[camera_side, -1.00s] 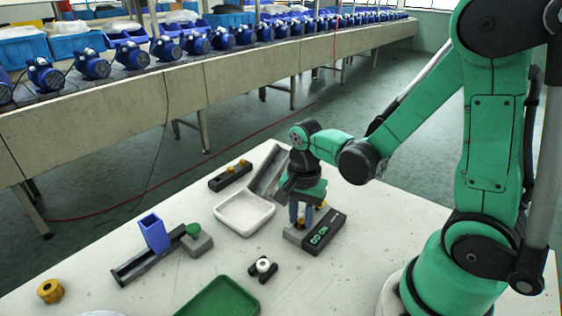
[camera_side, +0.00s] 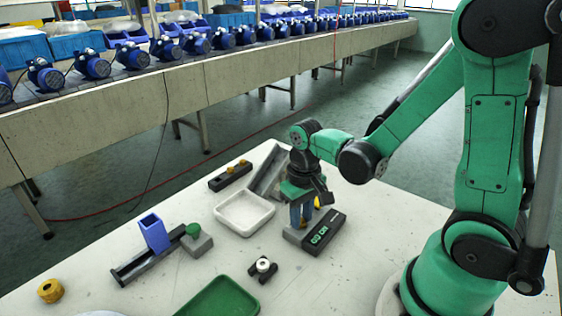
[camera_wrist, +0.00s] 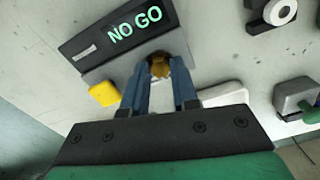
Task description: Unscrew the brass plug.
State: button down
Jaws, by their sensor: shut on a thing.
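The brass plug (camera_wrist: 159,66) shows in the wrist view between the tips of my two blue fingers. My gripper (camera_wrist: 160,72) is shut on it, with a finger on either side. In the side view my gripper (camera_side: 300,222) points down at the grey block beside a dark box (camera_side: 325,228), and its fingers hide the plug there. The box (camera_wrist: 118,33) shows a lit green "NO GO" in the wrist view. I cannot tell how far the plug sits in its seat.
A yellow piece (camera_wrist: 103,93) is close to my fingers. A white tray (camera_side: 244,213) lies to the left. A small black holder with a white round part (camera_side: 263,267), a green tray (camera_side: 220,300) and a brass piece (camera_side: 50,291) lie nearer. The front right table is clear.

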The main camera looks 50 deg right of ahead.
jog(key=shift+n, duration=0.5)
jog(key=n, duration=0.5)
jog(key=shift+n, duration=1)
jog(key=n, duration=0.3)
jog(key=shift+n, duration=0.3)
jog(key=n, duration=0.3)
